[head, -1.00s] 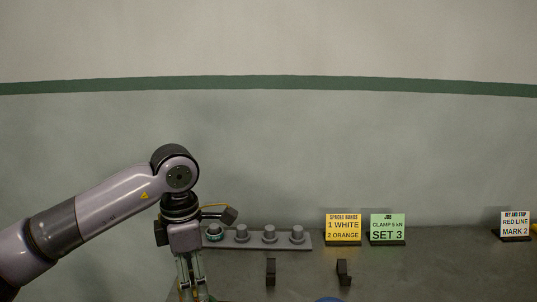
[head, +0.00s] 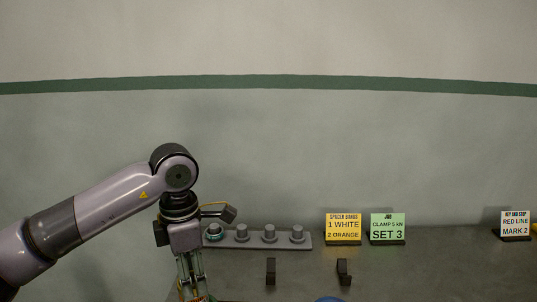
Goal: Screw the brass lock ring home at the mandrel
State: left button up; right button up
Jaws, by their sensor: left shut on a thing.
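My left gripper (head: 194,291) points down at the bottom edge of the head view, over the left part of the bench. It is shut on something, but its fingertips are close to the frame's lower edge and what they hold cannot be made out. A small yellow-brass patch shows by the fingers, too little to name surely. I cannot make out the brass lock ring or the mandrel. My right gripper is not in view.
Behind my gripper a grey rack (head: 256,241) carries several round pegs, the leftmost with a teal ring (head: 214,235). Two black brackets (head: 271,271) (head: 343,272) stand mid-bench. A blue round thing (head: 329,299) shows at the bottom edge. Yellow (head: 343,228), green (head: 388,228) and white (head: 515,223) signs stand behind. The right bench is clear.

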pick_arm(q)
jog(key=c, duration=0.5)
jog(key=shift+m, duration=0.3)
jog(key=shift+c, duration=0.7)
jog(key=m+b, duration=0.1)
jog(key=m, duration=0.9)
jog(key=shift+f, duration=0.1)
jog(key=m, duration=0.3)
jog(key=shift+m, duration=0.4)
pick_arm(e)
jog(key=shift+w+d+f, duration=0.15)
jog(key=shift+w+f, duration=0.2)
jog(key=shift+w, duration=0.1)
